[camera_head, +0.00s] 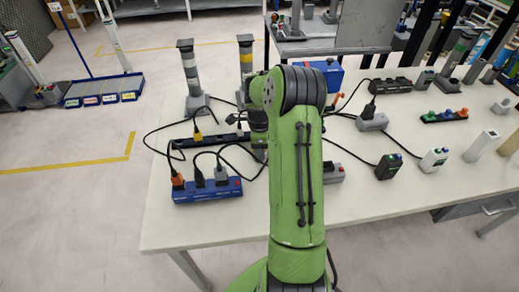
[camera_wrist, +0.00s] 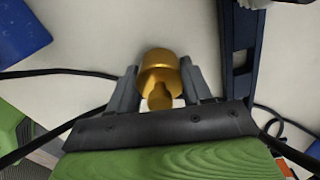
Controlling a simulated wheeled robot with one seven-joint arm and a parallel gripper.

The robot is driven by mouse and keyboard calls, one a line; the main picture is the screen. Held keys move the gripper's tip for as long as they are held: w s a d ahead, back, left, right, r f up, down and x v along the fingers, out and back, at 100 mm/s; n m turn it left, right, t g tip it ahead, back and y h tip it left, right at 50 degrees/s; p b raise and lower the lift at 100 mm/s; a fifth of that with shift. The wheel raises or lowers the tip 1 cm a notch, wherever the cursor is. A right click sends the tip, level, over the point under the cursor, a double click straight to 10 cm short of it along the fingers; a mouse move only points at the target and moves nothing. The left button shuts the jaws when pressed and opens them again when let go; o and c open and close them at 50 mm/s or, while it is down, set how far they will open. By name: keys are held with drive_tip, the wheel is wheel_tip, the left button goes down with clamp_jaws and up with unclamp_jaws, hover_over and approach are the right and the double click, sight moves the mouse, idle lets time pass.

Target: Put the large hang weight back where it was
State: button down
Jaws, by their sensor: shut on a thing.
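The large hang weight (camera_wrist: 158,75) is a gold-coloured cylinder with a narrower neck and rounded end pointing back toward my wrist. It shows in the wrist view between the two grey fingers. My gripper (camera_wrist: 158,67) is shut on it, one finger on each side. The white tabletop (camera_wrist: 90,38) lies beyond the weight; I cannot tell whether the weight touches it.
A blue power strip (camera_head: 208,190) with plugs sits at the table's front left. Grey-banded (camera_head: 190,75) and yellow-banded (camera_head: 246,62) posts stand behind it. Black cables cross the white table (camera_head: 230,222). Chargers and more strips fill the right side.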

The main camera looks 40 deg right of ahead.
drive_tip(key=shift+c, duration=2.4)
unclamp_jaws()
drive_tip(key=shift+f, duration=0.15)
